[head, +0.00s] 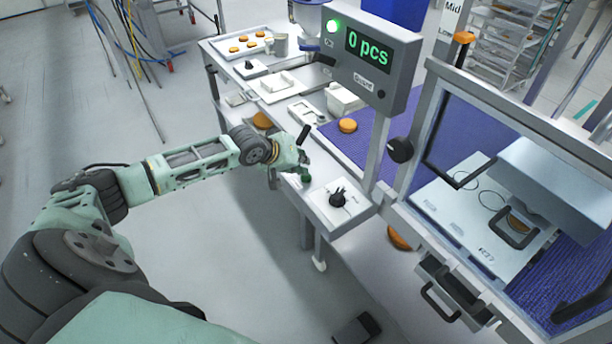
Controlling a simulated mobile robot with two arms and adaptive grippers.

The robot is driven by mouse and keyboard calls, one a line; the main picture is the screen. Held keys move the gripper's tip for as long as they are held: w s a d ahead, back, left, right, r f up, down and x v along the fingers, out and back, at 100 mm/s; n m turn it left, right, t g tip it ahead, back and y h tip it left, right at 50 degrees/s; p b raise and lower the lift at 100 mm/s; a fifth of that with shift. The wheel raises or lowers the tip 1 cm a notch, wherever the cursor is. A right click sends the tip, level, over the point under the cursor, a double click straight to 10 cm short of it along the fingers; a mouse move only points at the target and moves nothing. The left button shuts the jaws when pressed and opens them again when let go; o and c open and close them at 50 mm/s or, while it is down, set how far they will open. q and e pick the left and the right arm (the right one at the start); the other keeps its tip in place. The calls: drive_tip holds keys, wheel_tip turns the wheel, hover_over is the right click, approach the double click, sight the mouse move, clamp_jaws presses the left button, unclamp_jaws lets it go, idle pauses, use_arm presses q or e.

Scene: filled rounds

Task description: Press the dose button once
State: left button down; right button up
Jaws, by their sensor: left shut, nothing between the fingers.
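My left gripper (299,166) is shut and empty, over the front edge of the machine bench. A small dark green button (305,178), probably the dose button, shows right at its fingertips. I cannot tell whether the fingers touch it or whether it is pressed in. A black rotary knob (338,198) sits on a white panel just to the right. The display box (372,60) above reads "0 pcs", with a green lamp (333,27) lit. My right gripper is not in view.
A blue conveyor belt (335,142) carries an orange-brown round (347,125). A tray (228,54) with several rounds stands at the back left. A framed clear guard (455,135) stands at the right. Another round (398,238) is below the bench.

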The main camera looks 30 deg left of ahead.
use_arm(q)
drive_tip(key=shift+f, duration=0.65)
idle(0.3)
drive_tip(key=shift+r, duration=0.1)
drive_tip(key=shift+r+p, duration=0.6)
drive_tip(key=shift+p, duration=0.05)
drive_tip(key=shift+r+p, duration=0.35)
wheel_tip(320, 180, up, 5)
drive_tip(key=p, duration=0.5)
idle(0.7)
